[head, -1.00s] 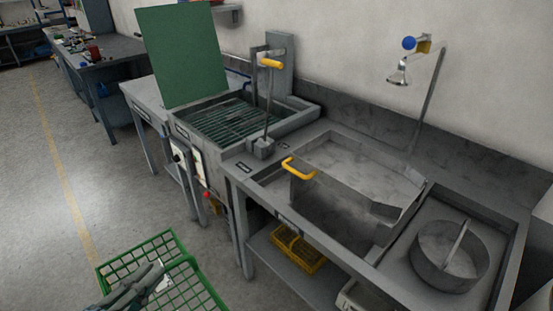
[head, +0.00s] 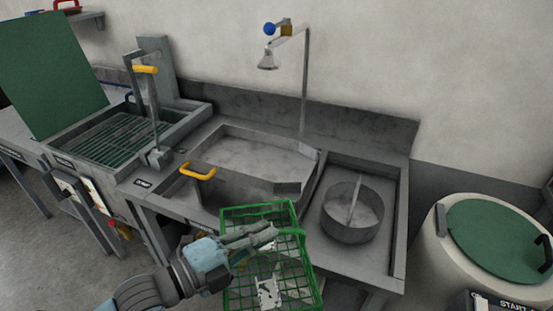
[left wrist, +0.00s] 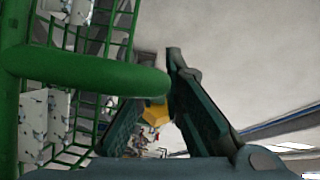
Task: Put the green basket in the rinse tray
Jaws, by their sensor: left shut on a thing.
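The green wire basket (head: 232,286) hangs from my left gripper (head: 268,234), which is shut on its green handle. The basket is in front of the sink counter's front edge and holds a few speckled white pieces. In the left wrist view the thick green handle (left wrist: 90,78) reaches to the fingers (left wrist: 165,105), with the basket mesh at the left. The grey basin (head: 250,154) under the spray head looks like the rinse tray; it is empty and lies behind the basket. My right gripper is not in view.
A yellow handle (head: 198,172) stands at the basin's front left. A round grey drum (head: 352,228) sits in a bay to its right. A slatted tank (head: 118,140) with a green raised lid (head: 45,75) is at left. A spray head (head: 268,61) hangs above the basin.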

